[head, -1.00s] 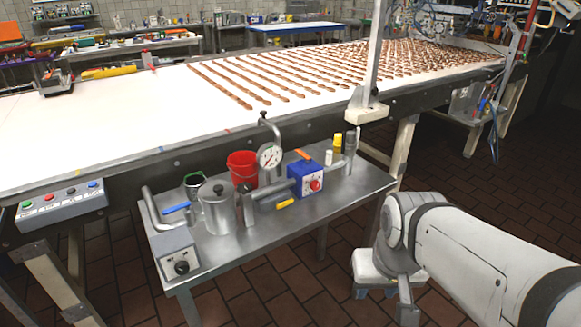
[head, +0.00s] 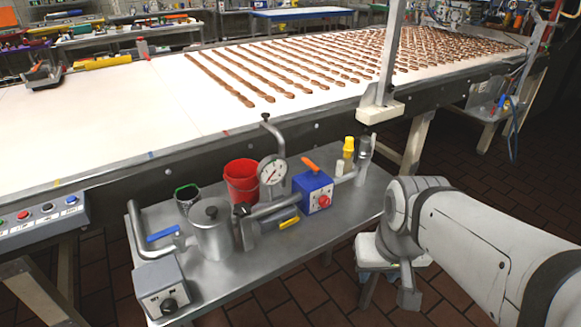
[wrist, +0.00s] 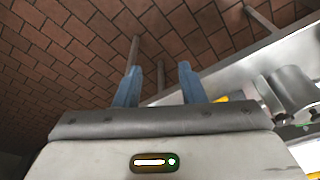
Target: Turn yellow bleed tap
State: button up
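The yellow bleed tap (head: 289,222) is a small yellow lever low on the pipework, at the front of the metal bench (head: 235,287). It sits below and left of the blue box (head: 312,192). In the wrist view a small bit of yellow (wrist: 221,99), probably this lever, shows just right of the right finger, mostly hidden. My gripper (wrist: 160,88) has its two blue fingers apart with nothing between them. In the head view my gripper hangs off the bench's right front side, over the floor, clear of the tap.
A metal pot (head: 212,235), a red bucket (head: 242,182), a pressure gauge (head: 272,170) and a blue-handled valve (head: 163,233) crowd the bench. A grey control box (head: 160,285) stands at its front left. The conveyor (head: 110,130) runs behind. Brick floor (head: 290,290) lies open in front.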

aim_at(290, 221)
jog(key=shift+o, duration=0.2)
jog(key=shift+d, duration=0.1)
jog(key=shift+o, duration=0.8)
jog(key=shift+w+f, duration=0.1)
jog(key=shift+w, duration=0.1)
jog(key=o, duration=0.6)
jog(key=w+a+f+n+b, duration=0.1)
jog(key=w+a+b, duration=0.1)
jog(key=w, duration=0.2)
jog(key=w+a+f+n+b, duration=0.1)
jog(key=w+a+b, duration=0.1)
jog(key=w+b, duration=0.1)
jog(key=w+a+f+n+b, duration=0.1)
jog(key=w+b, duration=0.2)
jog(key=w, duration=0.3)
jog(key=shift+a+f+t+y, duration=0.4)
jog(key=shift+o, duration=1)
jog(key=w+a+f+n+t+y+b, duration=0.1)
jog(key=w+a+f+n+b, duration=0.2)
jog(key=w+a, duration=0.6)
jog(key=shift+w+f+n+b, duration=0.3)
jog(key=shift+w+f+b, duration=0.15)
jog(key=shift+w+b, duration=0.5)
jog(key=b+x, duration=0.1)
jog(key=x, duration=0.5)
jog(key=shift+a, duration=0.1)
jog(key=shift+w+a+f, duration=0.15)
jog(key=shift+w+f, duration=0.2)
jog(key=shift+f, duration=0.3)
jog(key=shift+c, duration=0.3)
